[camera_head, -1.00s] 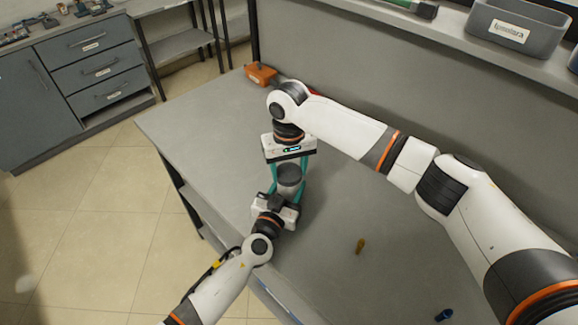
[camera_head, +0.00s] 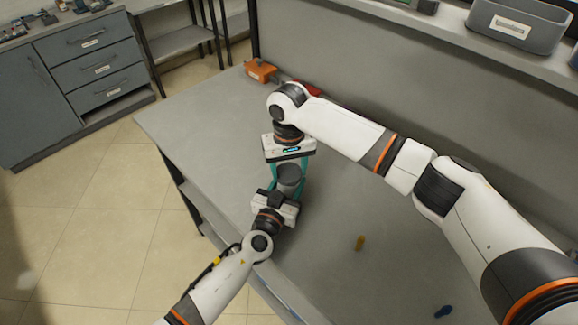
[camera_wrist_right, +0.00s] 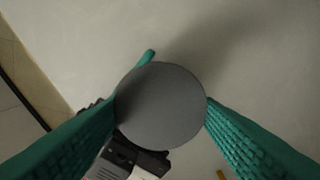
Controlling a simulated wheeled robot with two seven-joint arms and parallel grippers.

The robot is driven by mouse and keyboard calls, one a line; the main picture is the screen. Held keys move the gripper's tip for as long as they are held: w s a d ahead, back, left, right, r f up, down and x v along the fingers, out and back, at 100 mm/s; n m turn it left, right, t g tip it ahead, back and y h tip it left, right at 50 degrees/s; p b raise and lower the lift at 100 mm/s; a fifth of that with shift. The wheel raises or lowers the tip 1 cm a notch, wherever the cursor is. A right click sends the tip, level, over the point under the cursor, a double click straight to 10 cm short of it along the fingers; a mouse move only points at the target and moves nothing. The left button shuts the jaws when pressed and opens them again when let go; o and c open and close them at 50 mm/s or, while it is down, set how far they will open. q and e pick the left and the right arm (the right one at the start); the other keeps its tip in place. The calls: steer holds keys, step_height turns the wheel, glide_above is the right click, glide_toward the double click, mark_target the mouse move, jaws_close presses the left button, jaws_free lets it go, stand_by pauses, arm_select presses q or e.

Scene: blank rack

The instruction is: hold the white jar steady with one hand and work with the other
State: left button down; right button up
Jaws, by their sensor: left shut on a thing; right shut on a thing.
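The jar stands on the grey table near its left front edge. Its round dark grey lid (camera_head: 289,174) faces up in the head view; the body below is mostly hidden by my grippers. My right gripper (camera_head: 287,167) reaches down from above, its teal fingers on both sides of the lid. The right wrist view shows the lid (camera_wrist_right: 160,106) filling the space between the two fingers. My left gripper (camera_head: 283,188) comes in low from the front and is shut on the jar below the lid; its fingertips are hard to make out.
A small yellow thing (camera_head: 360,242) and a blue thing (camera_head: 443,311) lie on the table at the right. An orange thing (camera_head: 261,71) and a red thing (camera_head: 306,88) are at the back. A grey bin (camera_head: 515,27) sits on the shelf. The table's left part is clear.

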steer(key=m, duration=0.3)
steer(key=shift+a, duration=0.15)
steer(key=m, duration=0.5)
steer(key=shift+a, duration=0.1)
steer(key=m, duration=0.7)
steer(key=shift+m, duration=0.3)
steer(key=m, duration=0.5)
steer(key=shift+w+a, duration=0.1)
steer(key=shift+a, duration=0.05)
steer(key=m, duration=0.2)
steer(key=shift+m, duration=0.4)
steer(key=m, duration=0.4)
steer(key=shift+w+m, duration=0.1)
steer(key=shift+m, duration=0.2)
steer(key=shift+d+m, duration=0.2)
steer(key=shift+m, duration=1)
steer(key=shift+w, duration=0.1)
